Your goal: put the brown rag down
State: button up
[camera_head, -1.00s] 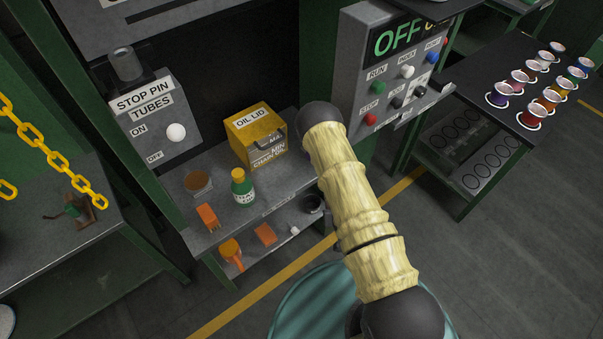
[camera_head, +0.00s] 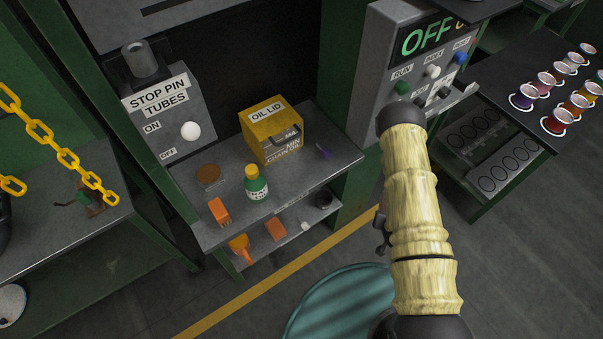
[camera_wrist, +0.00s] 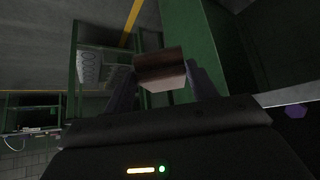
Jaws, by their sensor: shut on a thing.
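The brown rag (camera_wrist: 160,66) shows in the wrist view as a brown block-like piece with a paler lower face. My gripper (camera_wrist: 161,84) is shut on it, with one dark finger at each side. The rag is held up, clear of any surface that I can make out. In the head view my gripper is mostly hidden behind my pale arm, and the rag cannot be made out there.
A grey shelf (camera_head: 318,163) holds a yellow oil box (camera_head: 272,132), a green bottle (camera_head: 256,184), an orange brush (camera_head: 219,211) and a brown round item (camera_head: 208,175). A control panel (camera_head: 400,62) stands behind my arm. A table with colourful spools (camera_head: 552,80) is at right.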

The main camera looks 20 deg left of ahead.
jog(key=shift+a, duration=0.1)
jog(key=w+a+r+n+y+b, duration=0.2)
jog(key=a+r+n+y+b, duration=0.2)
jog(key=a+r+n+b, duration=0.25)
jog(key=s+a+r+n+g+y+b, duration=0.2)
jog(key=s+a+r+n+g+y, duration=0.1)
jog(key=r+n, duration=0.4)
jog(key=shift+s+a+r+n+g+y, duration=0.15)
jog(key=shift+s+a+n+g+y, duration=0.25)
jog(key=shift+s+g, duration=0.6)
jog(key=w+a+p, duration=0.1)
jog(key=a, duration=0.4)
jog(key=w+a+p, duration=0.1)
jog(key=w+a, duration=0.1)
jog(key=a, duration=0.3)
jog(key=w+a+p, duration=0.1)
jog(key=w+a, duration=0.1)
jog(key=a, duration=0.3)
jog(key=shift+w+a, duration=0.15)
jog(key=shift+a, duration=0.1)
